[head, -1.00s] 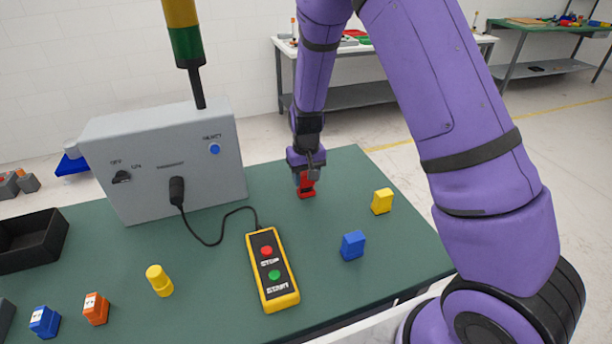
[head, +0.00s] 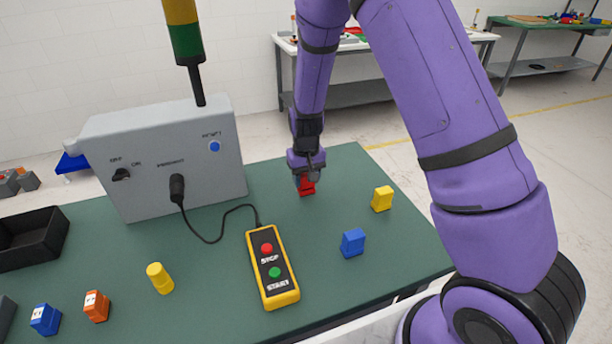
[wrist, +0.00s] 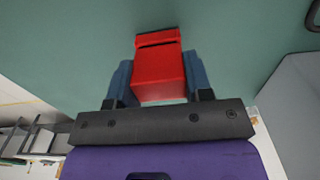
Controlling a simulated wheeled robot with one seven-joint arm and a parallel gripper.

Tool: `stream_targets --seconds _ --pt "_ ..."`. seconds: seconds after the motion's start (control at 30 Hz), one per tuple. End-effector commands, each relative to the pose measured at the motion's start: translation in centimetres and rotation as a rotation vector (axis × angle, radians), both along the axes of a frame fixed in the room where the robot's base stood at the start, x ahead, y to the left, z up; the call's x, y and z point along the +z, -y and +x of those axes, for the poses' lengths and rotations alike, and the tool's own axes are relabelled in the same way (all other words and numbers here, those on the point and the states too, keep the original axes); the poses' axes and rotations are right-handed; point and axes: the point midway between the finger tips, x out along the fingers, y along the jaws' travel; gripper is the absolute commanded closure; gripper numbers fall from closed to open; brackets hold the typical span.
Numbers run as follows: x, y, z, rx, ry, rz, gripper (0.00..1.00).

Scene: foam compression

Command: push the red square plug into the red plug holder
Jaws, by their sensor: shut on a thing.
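My gripper (head: 306,175) points down over the far middle of the green table, its fingers shut on the red square plug. In the wrist view the plug (wrist: 160,80) is a red block between the two blue-grey fingers (wrist: 160,84). At its far end is a dark line with a narrow red part beyond it, which looks like the red plug holder (wrist: 157,37). In the head view the red holder (head: 306,190) stands on the table right under the fingers. The plug is mostly hidden there, and I cannot tell how deep it sits.
A yellow block (head: 382,199) and a blue block (head: 353,242) stand to the right. A yellow-edged start/stop pendant (head: 284,292) lies in front, cabled to a grey control box (head: 160,165) on the left. A yellow cylinder (head: 159,278) and orange and blue plugs are at front left.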

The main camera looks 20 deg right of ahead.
Motion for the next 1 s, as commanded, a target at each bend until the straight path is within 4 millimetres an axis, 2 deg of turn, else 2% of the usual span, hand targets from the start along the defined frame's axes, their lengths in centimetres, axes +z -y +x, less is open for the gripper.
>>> stream_targets --seconds 0.27,0.3,0.4,1.0 --pt "-0.50 0.01 0.00 0.000 0.000 0.000 0.92" --pt "-0.46 0.00 0.01 0.000 0.001 0.000 0.44" --pt "-0.45 0.01 0.00 0.000 0.000 0.000 0.24" --pt "-0.25 0.01 0.01 0.000 0.001 0.000 0.24"
